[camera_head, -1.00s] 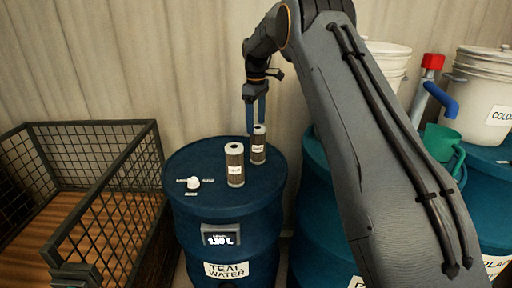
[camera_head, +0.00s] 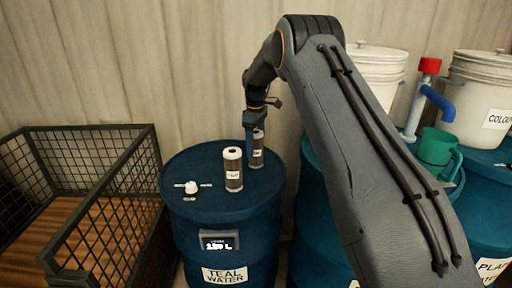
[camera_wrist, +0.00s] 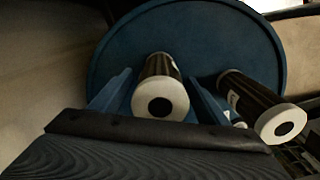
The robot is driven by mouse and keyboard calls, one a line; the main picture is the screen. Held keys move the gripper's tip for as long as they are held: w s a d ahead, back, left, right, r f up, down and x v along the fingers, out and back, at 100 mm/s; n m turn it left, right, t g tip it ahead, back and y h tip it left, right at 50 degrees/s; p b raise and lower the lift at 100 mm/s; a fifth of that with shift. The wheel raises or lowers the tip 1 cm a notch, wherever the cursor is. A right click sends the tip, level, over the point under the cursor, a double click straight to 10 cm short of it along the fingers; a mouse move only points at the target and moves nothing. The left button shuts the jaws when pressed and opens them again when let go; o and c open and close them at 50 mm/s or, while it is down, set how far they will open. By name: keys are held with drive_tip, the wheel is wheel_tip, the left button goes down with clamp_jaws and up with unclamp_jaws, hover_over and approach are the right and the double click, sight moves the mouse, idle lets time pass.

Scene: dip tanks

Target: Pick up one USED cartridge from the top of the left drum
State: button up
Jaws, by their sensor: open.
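The left drum (camera_head: 222,218) is blue, labelled TEAL WATER, with a small display on its side. Two dark pleated cartridges with white end caps stand upright on its top. The nearer cartridge (camera_head: 234,172) is clear of my gripper; it shows at the right in the wrist view (camera_wrist: 250,98). The farther cartridge (camera_head: 258,153) is partly hidden behind my gripper (camera_head: 250,140). In the wrist view this farther cartridge (camera_wrist: 161,95) stands between my two open blue fingers (camera_wrist: 157,98), with gaps visible on both sides. The cartridges' label wording is too small to read surely.
A white cap-like fitting (camera_head: 191,187) is on the drum top at left. A mesh-sided crate (camera_head: 92,212) with a wooden floor stands left of the drum. More blue drums, white buckets (camera_head: 478,95) and a green jug (camera_head: 437,147) are at right. A curtain-like wall is close behind.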

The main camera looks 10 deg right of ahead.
drive_tip(key=shift+f, duration=1)
drive_tip(key=c, duration=1.4)
drive_tip(key=shift+o, duration=0.2)
drive_tip(key=shift+r, duration=0.1)
